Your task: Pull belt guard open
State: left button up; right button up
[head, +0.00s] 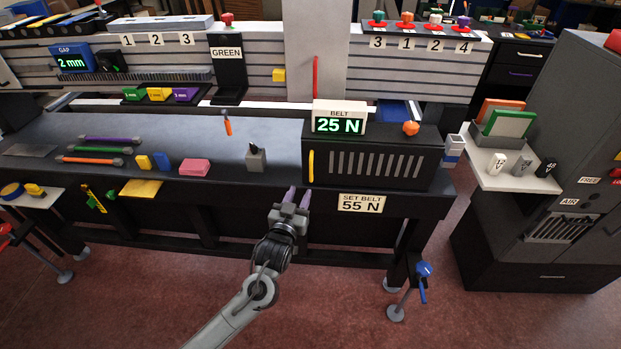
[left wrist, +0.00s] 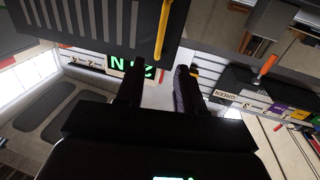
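The belt guard (head: 372,165) is a black box with light vertical slots on the right of the table's front. A yellow upright handle (head: 311,166) is at its left edge. The guard (left wrist: 80,28) also shows upside down in the left wrist view. My left gripper (head: 297,196) is open and empty, just below and in front of the handle. In the left wrist view the handle (left wrist: 163,32) lies beyond the fingertips, roughly in line with the gap between them, with no visible contact. My right gripper is not in view.
A green display reading 25 N (head: 338,125) and an orange knob (head: 411,128) sit on top of the guard. A SET BELT 55 N sign (head: 360,203) is below it. A grey block (head: 256,159) stands left of the handle. A side shelf (head: 507,174) is to the right.

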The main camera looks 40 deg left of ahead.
aim_at(311, 169)
pick_arm(q)
jog(key=b+x, duration=0.2)
jog(key=x, duration=0.8)
jog(key=shift+w+a, duration=0.1)
jog(key=shift+w, duration=0.3)
grip_shut()
